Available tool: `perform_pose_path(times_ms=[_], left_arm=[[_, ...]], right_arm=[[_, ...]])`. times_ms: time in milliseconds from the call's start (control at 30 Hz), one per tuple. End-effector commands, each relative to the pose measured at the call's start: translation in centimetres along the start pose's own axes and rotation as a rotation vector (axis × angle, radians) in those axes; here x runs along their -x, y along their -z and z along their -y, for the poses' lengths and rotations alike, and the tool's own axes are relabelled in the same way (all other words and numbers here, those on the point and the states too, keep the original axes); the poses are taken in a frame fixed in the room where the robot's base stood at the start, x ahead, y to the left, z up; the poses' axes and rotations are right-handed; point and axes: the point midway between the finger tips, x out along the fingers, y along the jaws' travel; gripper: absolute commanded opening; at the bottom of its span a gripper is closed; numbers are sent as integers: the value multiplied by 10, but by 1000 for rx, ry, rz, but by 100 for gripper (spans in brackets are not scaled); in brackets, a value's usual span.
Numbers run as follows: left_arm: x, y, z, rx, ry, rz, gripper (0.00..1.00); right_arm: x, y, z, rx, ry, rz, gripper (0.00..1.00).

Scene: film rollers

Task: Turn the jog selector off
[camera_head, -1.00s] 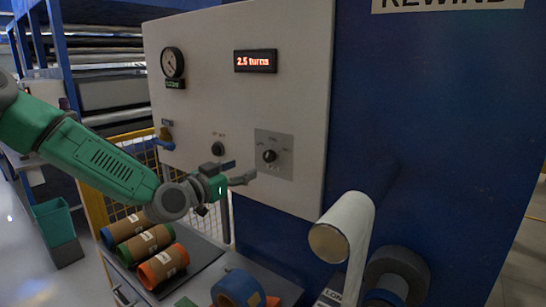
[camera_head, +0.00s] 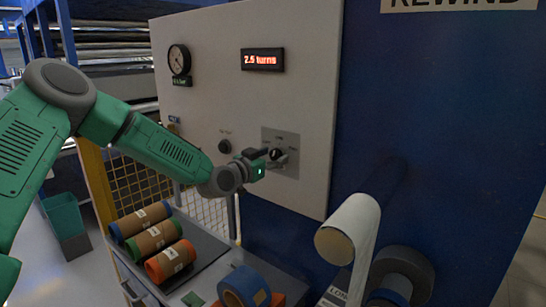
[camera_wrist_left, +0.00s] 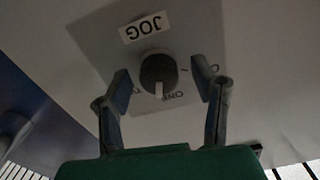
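The jog selector (camera_head: 277,154) is a dark round knob on a grey plate (camera_head: 290,143) on the white panel. In the left wrist view the knob (camera_wrist_left: 158,70) shows a pale pointer line, with a JOG label (camera_wrist_left: 144,28) beside it. My left gripper (camera_head: 268,157) is at the plate in the head view, partly overlapping the knob. In the left wrist view its two fingers (camera_wrist_left: 162,88) are spread on either side of the knob, with a gap on each side. My right gripper is not in view.
A dial gauge (camera_head: 179,61) and a red display (camera_head: 262,59) reading 2.5 turns are on the panel. Below are several cardboard rolls and a blue roll (camera_head: 241,287). A white film roller (camera_head: 347,229) juts out at right.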

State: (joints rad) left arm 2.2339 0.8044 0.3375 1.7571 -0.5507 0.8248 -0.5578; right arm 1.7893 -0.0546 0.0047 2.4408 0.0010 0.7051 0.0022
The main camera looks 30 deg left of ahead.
Motion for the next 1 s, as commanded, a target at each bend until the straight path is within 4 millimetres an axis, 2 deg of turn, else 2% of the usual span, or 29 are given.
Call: perform_pose_path(times_ms=[33,100,133,567,1000], left_arm=[[0,0,0,0,0,0,35],[0,0,0,0,0,0,10],[0,0,0,0,0,0,3],[0,-1,2,58,2,-1,4],[0,-4,4,405,4,-5,4]], right_arm=[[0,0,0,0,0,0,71],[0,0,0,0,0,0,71],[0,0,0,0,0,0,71],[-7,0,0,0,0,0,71],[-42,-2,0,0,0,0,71]])
